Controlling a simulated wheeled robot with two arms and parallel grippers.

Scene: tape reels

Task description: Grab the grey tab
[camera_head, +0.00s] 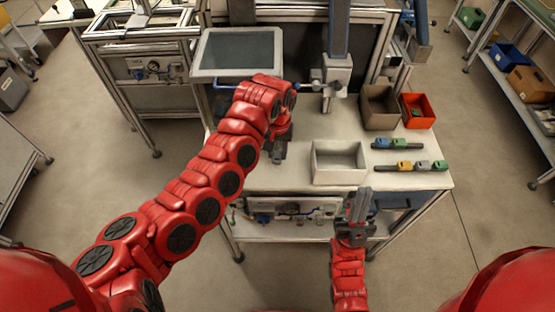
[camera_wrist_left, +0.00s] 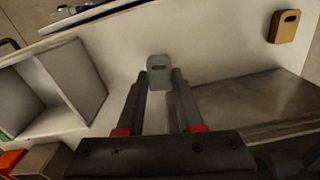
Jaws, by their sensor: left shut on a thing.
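The grey tab (camera_wrist_left: 158,64), a small rounded plate with a dark slot, stands between the fingers of my left gripper (camera_wrist_left: 160,78) in the left wrist view. The fingers are closed on its two sides. In the head view my left gripper (camera_head: 278,152) is low over the worktable, left of the white box; the tab cannot be made out there. My right gripper (camera_head: 358,204) points up at the table's front edge, away from the tab. Its fingers lie close together, and I cannot tell whether a gap remains.
A white open box (camera_head: 339,178) stands mid-table. To its right lie two dark bars with coloured blocks (camera_head: 397,144). A brown bin (camera_head: 380,120) and an orange bin (camera_head: 418,120) stand behind. A monitor (camera_head: 237,52) is at the back left. A yellow-brown tab (camera_wrist_left: 285,26) shows in the wrist view.

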